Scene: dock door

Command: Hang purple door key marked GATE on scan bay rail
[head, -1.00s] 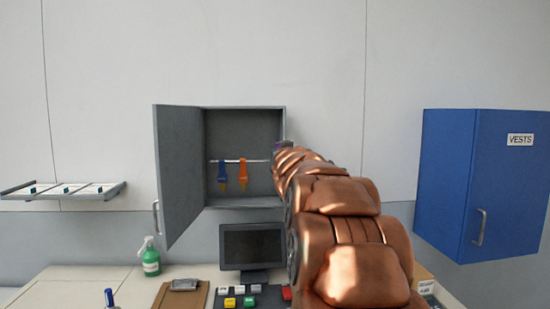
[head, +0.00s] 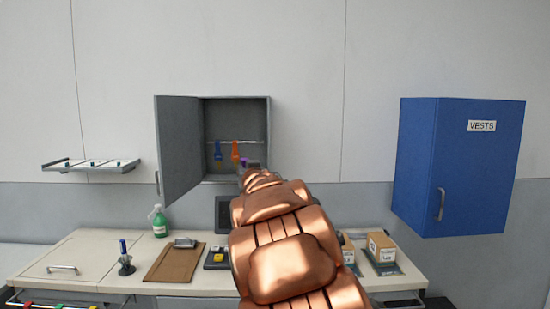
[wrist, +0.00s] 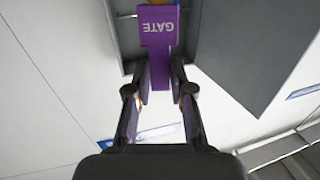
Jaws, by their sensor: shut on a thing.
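The purple door key (wrist: 160,25) shows its GATE lettering upside down in the wrist view. My gripper (wrist: 160,82) is shut on its purple tag. In the head view a bit of the purple key (head: 251,163) shows past my arm, at the lower right front of the open grey cabinet (head: 236,98). Inside the cabinet a thin horizontal rail (head: 250,143) holds a blue key (head: 218,149) and an orange key (head: 235,152) on its left part. No scan bay label is readable, so I cannot tell which rail bears that name. My arm hides my gripper in the head view.
The cabinet door (head: 180,145) stands open to the left. A small wall shelf (head: 110,169) is at far left. A blue VESTS cabinet (head: 415,165) hangs at right. Below, the counter (head: 75,250) holds a green spray bottle (head: 159,222), a clipboard (head: 172,265) and boxes (head: 381,246).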

